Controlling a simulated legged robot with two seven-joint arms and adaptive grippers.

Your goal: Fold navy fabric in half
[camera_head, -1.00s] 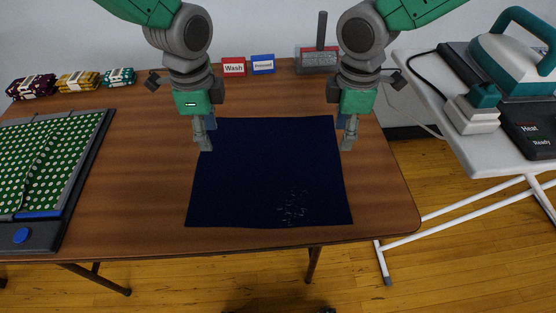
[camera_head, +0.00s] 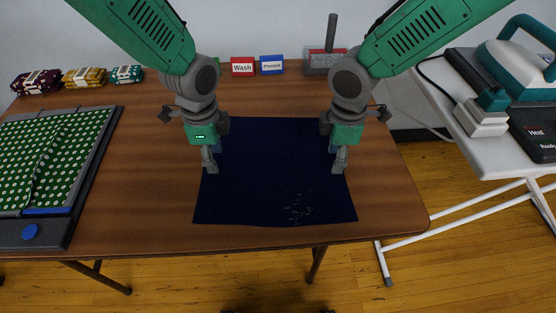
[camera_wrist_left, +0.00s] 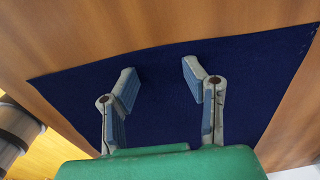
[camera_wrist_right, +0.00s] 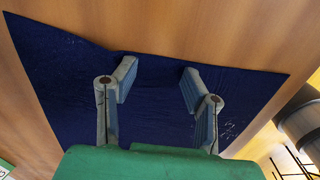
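The navy fabric (camera_head: 272,185) lies flat and unfolded on the wooden table, with pale marks near its front edge right of centre. My left gripper (camera_head: 211,168) is above the fabric's left edge. In the left wrist view its fingers (camera_wrist_left: 158,85) are apart with only fabric behind them. My right gripper (camera_head: 340,166) is above the fabric's right edge. In the right wrist view its fingers (camera_wrist_right: 158,80) are apart and empty over the fabric (camera_wrist_right: 70,75). The fabric's back corners are partly hidden behind the grippers.
A green dotted fabric lies on a grey board (camera_head: 85,175) at the left. Folded bundles (camera_head: 82,77) stand at the back left. Wash (camera_head: 243,67) and Pressed (camera_head: 271,65) signs stand at the back. An ironing board (camera_head: 470,145) with an iron (camera_head: 515,70) is at the right.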

